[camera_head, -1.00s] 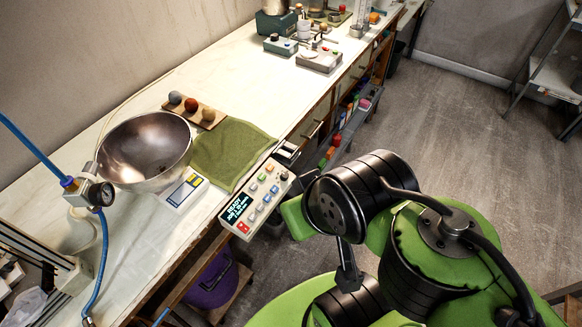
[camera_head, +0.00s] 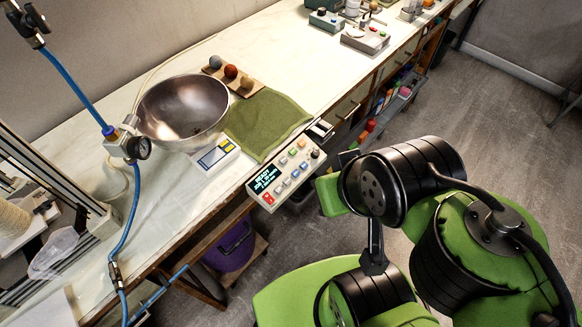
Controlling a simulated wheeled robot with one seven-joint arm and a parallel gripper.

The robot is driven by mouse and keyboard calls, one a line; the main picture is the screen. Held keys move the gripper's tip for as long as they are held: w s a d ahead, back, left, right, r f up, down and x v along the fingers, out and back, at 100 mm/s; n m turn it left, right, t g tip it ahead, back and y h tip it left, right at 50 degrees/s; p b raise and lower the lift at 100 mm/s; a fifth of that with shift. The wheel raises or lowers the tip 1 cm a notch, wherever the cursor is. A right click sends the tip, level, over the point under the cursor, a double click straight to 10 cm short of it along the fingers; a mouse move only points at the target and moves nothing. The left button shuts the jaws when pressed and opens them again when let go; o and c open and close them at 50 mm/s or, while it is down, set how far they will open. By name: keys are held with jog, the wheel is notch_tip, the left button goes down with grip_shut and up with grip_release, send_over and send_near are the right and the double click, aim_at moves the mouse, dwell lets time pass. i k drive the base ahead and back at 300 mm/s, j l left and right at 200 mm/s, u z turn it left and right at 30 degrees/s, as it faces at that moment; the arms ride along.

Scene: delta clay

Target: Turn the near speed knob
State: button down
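No knob can be told for certain as the near speed knob. Two small grey bench units stand at the far end of the bench: one with a red button and a pale top (camera_head: 366,40), and one with a blue part (camera_head: 326,21). Their knobs are too small to make out. A control panel (camera_head: 286,173) with a lit display, coloured buttons and a dark round knob (camera_head: 315,154) sits at the bench's front edge. My green and black arm is folded at the right, beside this panel. My gripper is not in view.
A steel bowl (camera_head: 186,108), a small scale (camera_head: 214,156), a green cloth (camera_head: 268,124) and a board with three balls (camera_head: 232,75) occupy the bench. A purple bucket (camera_head: 231,246) is under the bench. Floor at right is clear.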

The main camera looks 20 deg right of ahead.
aim_at(315, 155)
jog(key=j+u, duration=0.25)
jog(key=u, duration=0.15)
jog(key=j+u, duration=0.3)
jog(key=u, duration=0.15)
